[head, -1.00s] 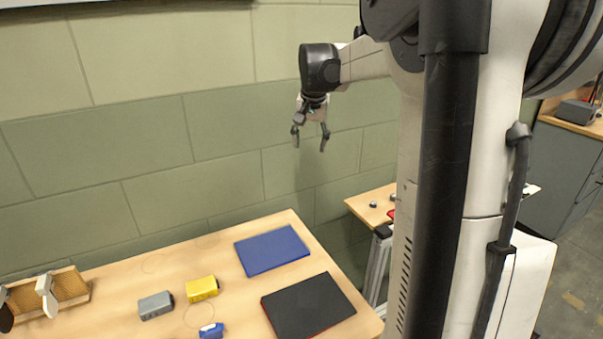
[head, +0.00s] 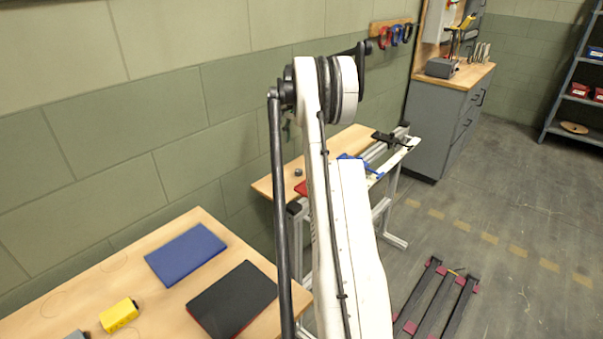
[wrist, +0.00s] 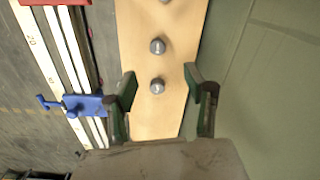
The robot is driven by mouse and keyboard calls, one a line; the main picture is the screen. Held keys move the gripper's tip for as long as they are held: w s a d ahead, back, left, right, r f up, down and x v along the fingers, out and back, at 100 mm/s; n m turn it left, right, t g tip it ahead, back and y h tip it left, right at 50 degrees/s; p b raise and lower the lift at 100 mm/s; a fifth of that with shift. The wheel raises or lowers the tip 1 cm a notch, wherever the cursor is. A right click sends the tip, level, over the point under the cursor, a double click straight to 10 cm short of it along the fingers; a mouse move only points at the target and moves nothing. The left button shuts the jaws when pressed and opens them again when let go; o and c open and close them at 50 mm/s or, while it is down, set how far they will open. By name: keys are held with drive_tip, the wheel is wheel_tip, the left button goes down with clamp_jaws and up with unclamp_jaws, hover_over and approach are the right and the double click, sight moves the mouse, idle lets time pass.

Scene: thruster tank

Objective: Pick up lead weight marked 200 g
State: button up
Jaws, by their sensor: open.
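Several small grey rounded weights lie in a row on a narrow wooden bench in the wrist view: one near weight (wrist: 157,86), one middle weight (wrist: 157,46), and one cut off at the top edge (wrist: 165,1). No marking is readable, so I cannot tell which is the 200 g one. My gripper (wrist: 159,76) is open and empty, pointing down at the bench, with the near weight appearing between its fingers. Its height above the bench is unclear. In the head view my arm mostly hides the gripper; one grey weight (head: 298,172) shows on the bench.
White ruled rails (wrist: 48,52) with a blue clamp (wrist: 85,105) run beside the bench, left in the wrist view. A green wall (wrist: 262,70) stands close on the right. In the head view, a blue mat (head: 186,254), black mat (head: 232,300) and yellow block (head: 118,315) lie on the nearer table.

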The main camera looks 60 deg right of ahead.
hover_over(298, 171)
wheel_tip(298, 171, down, 9)
drive_tip(key=shift+d+f+b, duration=0.1)
drive_tip(key=shift+d+b, duration=0.05)
drive_tip(key=shift+b, duration=0.2)
drive_tip(key=shift+d+f+b, duration=0.15)
drive_tip(key=shift+f+b, duration=0.15)
drive_tip(key=shift+f, duration=2.25)
drive_tip(key=shift+c, duration=0.3)
clamp_jaws()
